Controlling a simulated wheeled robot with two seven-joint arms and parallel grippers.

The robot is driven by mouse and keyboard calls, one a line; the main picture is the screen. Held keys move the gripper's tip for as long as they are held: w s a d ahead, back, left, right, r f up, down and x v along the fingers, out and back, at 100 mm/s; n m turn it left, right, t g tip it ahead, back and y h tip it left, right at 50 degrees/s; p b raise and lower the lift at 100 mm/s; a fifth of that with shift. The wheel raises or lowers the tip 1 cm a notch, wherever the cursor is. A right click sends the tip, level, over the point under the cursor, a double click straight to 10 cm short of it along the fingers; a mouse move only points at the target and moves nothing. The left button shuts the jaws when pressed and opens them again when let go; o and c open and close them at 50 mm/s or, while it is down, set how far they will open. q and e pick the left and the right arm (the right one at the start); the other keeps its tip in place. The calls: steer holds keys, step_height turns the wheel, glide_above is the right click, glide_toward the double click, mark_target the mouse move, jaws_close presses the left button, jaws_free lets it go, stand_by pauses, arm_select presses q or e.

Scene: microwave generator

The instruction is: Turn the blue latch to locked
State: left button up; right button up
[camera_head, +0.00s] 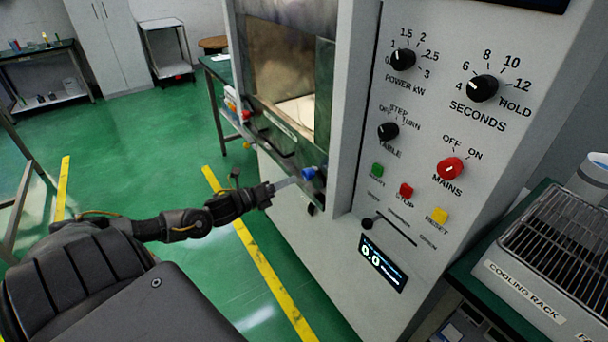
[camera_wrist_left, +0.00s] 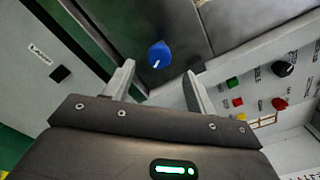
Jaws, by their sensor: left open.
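The blue latch (camera_head: 309,173) is a round knob with a white mark, low on the right side of the microwave generator's door. In the left wrist view the blue latch (camera_wrist_left: 159,55) sits ahead of and between my fingers, with its white mark pointing down and slightly left. My left gripper (camera_head: 291,182) is just left of the latch in the head view. In the left wrist view the left gripper (camera_wrist_left: 158,85) is open and empty, its two fingers apart. I cannot tell from these views whether the fingers touch the latch. My right gripper is not in view.
The control panel right of the door carries black knobs, a red mains knob (camera_head: 450,168), coloured buttons and a display (camera_head: 383,262). A cooling rack (camera_head: 560,245) stands at the right. Green floor with yellow lines is open at the left.

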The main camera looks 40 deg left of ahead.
mark_target(304, 175)
arm_select(q)
steer(key=x, duration=0.7)
steer(key=shift+w+d+p, duration=0.1)
steer(key=shift+w+p, duration=0.15)
steer(key=shift+p, duration=0.1)
steer(key=shift+c, duration=0.5)
